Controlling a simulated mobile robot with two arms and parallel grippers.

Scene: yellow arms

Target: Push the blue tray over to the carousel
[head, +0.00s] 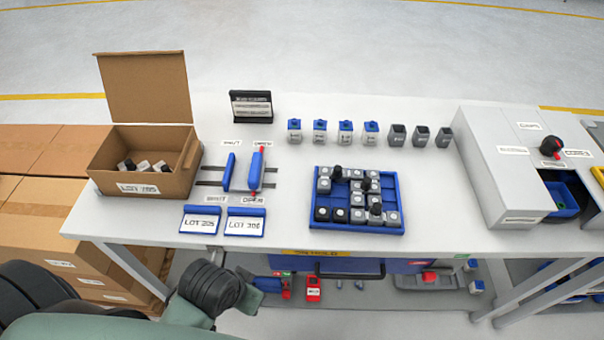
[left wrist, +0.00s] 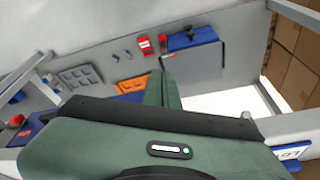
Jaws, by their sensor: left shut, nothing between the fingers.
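The blue tray (head: 358,229) lies on the white table in the middle of the head view, near the front edge. It holds several grey and white blocks, some with black knobs, and some of its cells are empty. A grey housing (head: 500,165) stands at the right end of the table, with a black and red knob and a blue bin in its opening. I cannot tell whether it is the carousel. My left gripper (left wrist: 160,88) shows in the left wrist view as green fingers, shut and empty, pointing at the shelf below the table. It is away from the tray. My right gripper is not in view.
An open cardboard box (head: 146,170) stands at the table's left. Blue jaws on rails (head: 243,172) and two lot cards (head: 223,221) lie beside it. Several small bottles (head: 333,132) line the back. The table between tray and grey housing is clear.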

